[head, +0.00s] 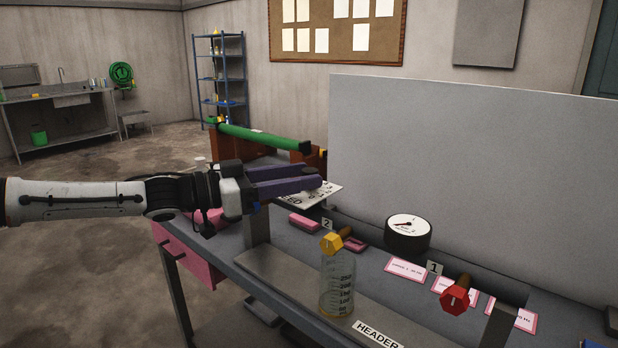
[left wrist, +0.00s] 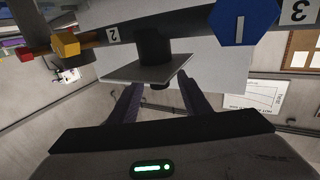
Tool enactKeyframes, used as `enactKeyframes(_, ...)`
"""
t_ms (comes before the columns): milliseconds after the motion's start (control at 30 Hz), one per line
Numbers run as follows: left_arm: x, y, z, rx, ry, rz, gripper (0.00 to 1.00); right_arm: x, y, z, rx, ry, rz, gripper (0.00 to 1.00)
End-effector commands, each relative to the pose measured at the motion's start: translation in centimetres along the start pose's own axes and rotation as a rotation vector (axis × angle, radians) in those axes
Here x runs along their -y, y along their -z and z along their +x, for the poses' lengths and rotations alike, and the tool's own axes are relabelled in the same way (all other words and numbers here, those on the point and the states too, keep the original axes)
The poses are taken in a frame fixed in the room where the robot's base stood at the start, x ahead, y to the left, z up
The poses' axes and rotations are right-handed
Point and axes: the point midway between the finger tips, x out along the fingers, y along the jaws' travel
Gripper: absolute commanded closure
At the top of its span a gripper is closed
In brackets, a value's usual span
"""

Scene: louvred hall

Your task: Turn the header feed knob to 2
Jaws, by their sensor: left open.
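A pale plate with black lettering (head: 325,196), partly reading "FEED", lies just behind and below my left gripper (head: 318,178). The gripper reaches in from the left, and its purple fingers hide part of the plate. In the left wrist view a grey plate (left wrist: 135,70) on a dark round post (left wrist: 153,42) is ahead of the open fingers (left wrist: 158,92). A small dark piece below the plate shows between the fingertips; I cannot tell whether they touch it. No knob pointer or setting can be read. A HEADER label (head: 378,335) is on the near rail. My right gripper is out of view.
A yellow knob (head: 331,243), a clear graduated bottle (head: 337,287), a round gauge (head: 408,237) and a red knob (head: 456,299) stand along the bench. A blue hexagonal knob (left wrist: 243,22) shows in the left wrist view. A tall grey panel (head: 470,160) backs the bench.

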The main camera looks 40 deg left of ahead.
Motion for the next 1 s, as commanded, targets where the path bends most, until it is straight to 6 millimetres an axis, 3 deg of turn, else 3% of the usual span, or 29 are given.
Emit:
enactKeyframes(400, 0.0, -0.3, 2.0, 0.003, -0.001, 0.001, 0.57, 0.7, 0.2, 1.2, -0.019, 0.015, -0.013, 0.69)
enactKeyframes(833, -0.1, -0.1, 2.3, 0.0, -0.003, 0.001, 0.57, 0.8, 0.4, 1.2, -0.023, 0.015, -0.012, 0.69)
enactKeyframes(1000, -0.1, -0.1, 2.3, 0.0, -0.003, 0.001, 0.85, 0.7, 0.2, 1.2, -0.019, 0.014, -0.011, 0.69)
